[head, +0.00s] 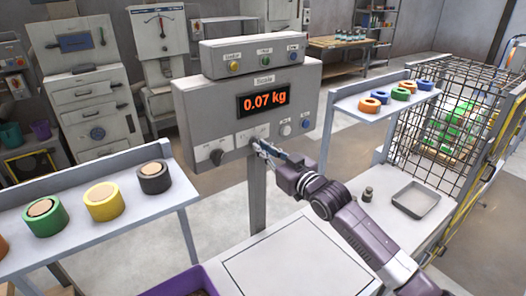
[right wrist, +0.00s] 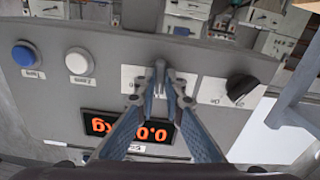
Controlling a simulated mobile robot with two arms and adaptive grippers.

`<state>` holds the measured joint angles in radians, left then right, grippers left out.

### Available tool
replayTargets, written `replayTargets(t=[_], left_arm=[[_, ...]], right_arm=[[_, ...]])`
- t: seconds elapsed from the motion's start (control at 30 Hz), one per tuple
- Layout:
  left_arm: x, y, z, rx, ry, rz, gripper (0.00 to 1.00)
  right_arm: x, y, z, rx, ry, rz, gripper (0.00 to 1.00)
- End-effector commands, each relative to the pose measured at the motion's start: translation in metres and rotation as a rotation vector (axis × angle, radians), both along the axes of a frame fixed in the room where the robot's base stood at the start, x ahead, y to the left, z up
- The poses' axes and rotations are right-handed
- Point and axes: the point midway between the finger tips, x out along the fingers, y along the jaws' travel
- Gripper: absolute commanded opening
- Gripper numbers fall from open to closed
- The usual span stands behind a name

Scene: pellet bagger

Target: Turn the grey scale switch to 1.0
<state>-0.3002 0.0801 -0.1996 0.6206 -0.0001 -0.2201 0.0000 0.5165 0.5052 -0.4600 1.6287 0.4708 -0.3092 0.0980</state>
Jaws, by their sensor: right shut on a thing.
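The grey scale box (head: 193,108) stands on a post, with a red display (head: 263,99) reading 0.07 kg. My right gripper (head: 258,145) is at its front panel, over a white label plate (head: 243,136). In the right wrist view, which shows the panel upside down, the fingertips (right wrist: 169,72) are close together at the middle of that plate (right wrist: 130,78). They are shut on the small grey switch, which they mostly hide. Its setting cannot be read. My left gripper is not in view.
A black knob (head: 216,157) is left of the switch plate. A white button (head: 285,130) and a blue button (head: 305,124) are to the right. A button box (head: 250,54) sits on top. A metal tray (head: 416,199) and a small weight (head: 367,194) are on the table at right.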

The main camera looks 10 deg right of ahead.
Motion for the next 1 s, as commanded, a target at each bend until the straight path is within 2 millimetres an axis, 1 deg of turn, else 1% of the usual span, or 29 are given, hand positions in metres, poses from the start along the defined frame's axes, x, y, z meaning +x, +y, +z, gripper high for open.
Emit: replayTargets(t=[0.3,0.6,0.8,1.0], left_arm=[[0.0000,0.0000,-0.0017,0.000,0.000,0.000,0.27],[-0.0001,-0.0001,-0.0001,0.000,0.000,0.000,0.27],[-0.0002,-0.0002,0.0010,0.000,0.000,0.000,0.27],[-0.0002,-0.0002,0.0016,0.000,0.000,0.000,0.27]], right_arm=[[0.0001,-0.0008,-0.0013,-0.282,-0.111,-0.001,0.00],[0.0002,-0.0011,-0.0008,-0.517,-0.209,0.000,0.00],[0.0002,-0.0008,-0.0010,-0.631,-0.254,0.001,0.00],[0.0004,-0.0011,-0.0008,-0.700,-0.284,0.000,0.00]])
